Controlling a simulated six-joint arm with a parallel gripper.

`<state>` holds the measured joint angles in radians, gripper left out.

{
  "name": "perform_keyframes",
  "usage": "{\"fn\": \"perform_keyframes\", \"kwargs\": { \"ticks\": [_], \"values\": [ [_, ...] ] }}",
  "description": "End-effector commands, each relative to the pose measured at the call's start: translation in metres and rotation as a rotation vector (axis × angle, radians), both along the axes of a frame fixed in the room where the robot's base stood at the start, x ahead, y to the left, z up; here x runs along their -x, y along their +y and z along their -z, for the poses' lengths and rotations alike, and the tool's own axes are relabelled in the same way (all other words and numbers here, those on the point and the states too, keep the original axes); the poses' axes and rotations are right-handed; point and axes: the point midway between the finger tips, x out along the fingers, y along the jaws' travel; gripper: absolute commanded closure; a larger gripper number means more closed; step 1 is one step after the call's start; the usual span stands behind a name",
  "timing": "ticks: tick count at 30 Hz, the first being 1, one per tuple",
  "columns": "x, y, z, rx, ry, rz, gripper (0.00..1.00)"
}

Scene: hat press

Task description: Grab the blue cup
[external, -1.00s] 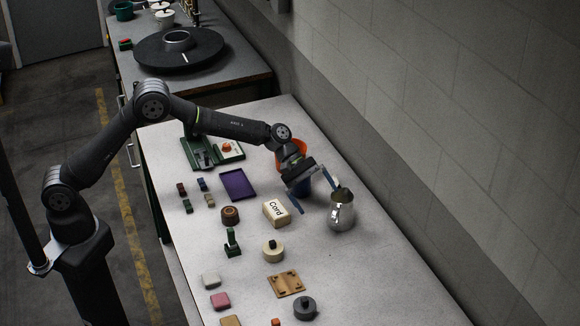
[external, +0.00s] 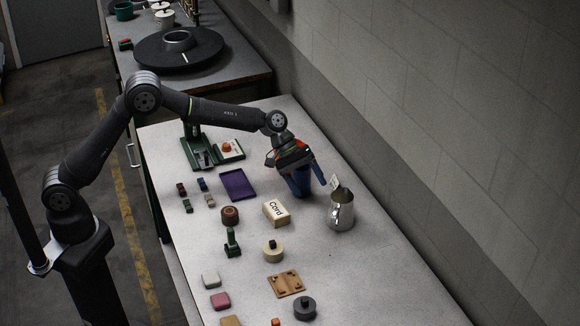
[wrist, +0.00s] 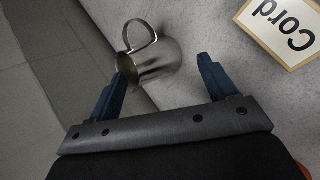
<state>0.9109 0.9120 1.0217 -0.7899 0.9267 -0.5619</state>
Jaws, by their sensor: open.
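The cup does not show clearly in the wrist view.
A metal pitcher (external: 342,214) stands close right of my gripper; it also shows ahead of the fingers in the wrist view (wrist: 157,58). A box marked "Cord" (external: 276,212) lies to the front left.

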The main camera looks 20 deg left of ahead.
Motion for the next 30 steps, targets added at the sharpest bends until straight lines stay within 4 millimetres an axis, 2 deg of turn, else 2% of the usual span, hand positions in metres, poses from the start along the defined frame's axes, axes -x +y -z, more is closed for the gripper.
{"fn": "perform_keyframes", "kwargs": {
  "ticks": [1,9,13,18,23,30],
  "values": [
    [-0.006,0.01,-0.011,-0.002,-0.105,0.085,0.23],
    [-0.043,0.072,-0.059,-0.095,-0.681,0.653,0.23],
    [-0.059,0.096,-0.078,-0.155,-0.857,0.87,0.23],
    [-0.069,0.112,-0.09,-0.203,-0.96,1.022,0.23],
    [-0.072,0.109,-0.076,-0.211,-0.975,1.048,0.23],
    [-0.079,0.091,-0.027,-0.21,-0.971,1.047,0.23]
  ]
}}
